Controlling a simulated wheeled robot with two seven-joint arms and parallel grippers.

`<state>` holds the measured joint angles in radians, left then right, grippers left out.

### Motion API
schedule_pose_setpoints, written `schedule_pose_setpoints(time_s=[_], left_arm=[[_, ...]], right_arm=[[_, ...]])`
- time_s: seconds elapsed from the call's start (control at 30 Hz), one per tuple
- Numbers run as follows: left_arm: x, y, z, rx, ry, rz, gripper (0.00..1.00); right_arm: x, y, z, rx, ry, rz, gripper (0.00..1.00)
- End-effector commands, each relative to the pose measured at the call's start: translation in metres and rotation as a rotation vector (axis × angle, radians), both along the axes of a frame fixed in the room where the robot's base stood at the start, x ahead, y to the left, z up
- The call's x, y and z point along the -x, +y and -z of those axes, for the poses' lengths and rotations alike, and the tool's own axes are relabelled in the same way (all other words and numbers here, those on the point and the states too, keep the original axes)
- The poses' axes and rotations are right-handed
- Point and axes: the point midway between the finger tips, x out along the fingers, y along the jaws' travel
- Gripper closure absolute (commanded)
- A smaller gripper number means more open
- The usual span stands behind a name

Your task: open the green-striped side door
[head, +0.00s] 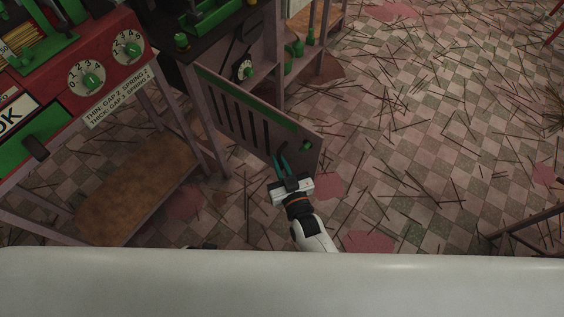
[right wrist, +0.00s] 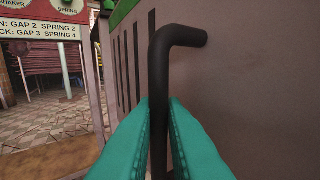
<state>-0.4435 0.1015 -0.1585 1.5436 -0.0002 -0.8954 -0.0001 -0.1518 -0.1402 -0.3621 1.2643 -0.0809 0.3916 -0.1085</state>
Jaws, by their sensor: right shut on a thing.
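The side door (head: 232,112) is a grey slotted panel with a green stripe along its top edge. It stands swung out at an angle from the dark cabinet, and a white dial (head: 244,68) shows behind it. In the right wrist view the door's grey face (right wrist: 255,95) fills the right side. My right gripper (head: 281,162) is at the door's near face, close to its free end. Its teal fingers are shut around the upright part of the black bent handle (right wrist: 161,75). My left gripper cannot be made out.
A red machine with numbered dials (head: 105,65) stands on a frame at the left, with a brown lower shelf (head: 135,190). Thin sticks litter the checkered floor (head: 420,140), which is otherwise open to the right. A dark metal frame (head: 525,232) stands at the right edge.

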Motion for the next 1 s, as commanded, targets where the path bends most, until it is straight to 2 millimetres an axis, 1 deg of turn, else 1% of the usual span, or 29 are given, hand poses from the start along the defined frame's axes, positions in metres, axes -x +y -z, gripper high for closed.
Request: schedule_pose_setpoints(time_s=[0.03, 0.57, 0.6, 0.67, 0.7, 0.73, 1.0], left_arm=[[0.0009, -0.0012, 0.0011, 0.002, 0.000, 0.000, 0.44], [-0.0056, -0.0020, 0.0014, 0.003, -0.008, 0.002, 0.44], [-0.0055, -0.0021, 0.0014, 0.003, -0.008, 0.002, 0.44], [-0.0052, -0.0027, 0.0015, 0.004, -0.008, 0.002, 0.44], [-0.0047, -0.0028, 0.0015, 0.004, -0.007, 0.002, 0.44], [-0.0045, -0.0027, 0.0015, 0.004, -0.007, 0.002, 0.44], [-0.0016, -0.0028, 0.0010, 0.005, -0.005, 0.001, 0.44]], right_arm=[[-0.0031, 0.0070, -0.0081, -0.006, -0.015, -0.008, 1.00], [-0.0033, 0.0069, -0.0087, -0.008, -0.016, -0.007, 1.00], [-0.0033, 0.0070, -0.0088, -0.009, -0.017, -0.007, 0.86], [-0.0030, 0.0064, -0.0082, -0.008, -0.015, -0.007, 0.76], [-0.0027, 0.0058, -0.0073, -0.007, -0.013, -0.006, 0.70], [-0.0024, 0.0053, -0.0067, -0.007, -0.012, -0.005, 0.67], [0.0001, 0.0022, -0.0036, -0.004, -0.006, -0.003, 0.67]])
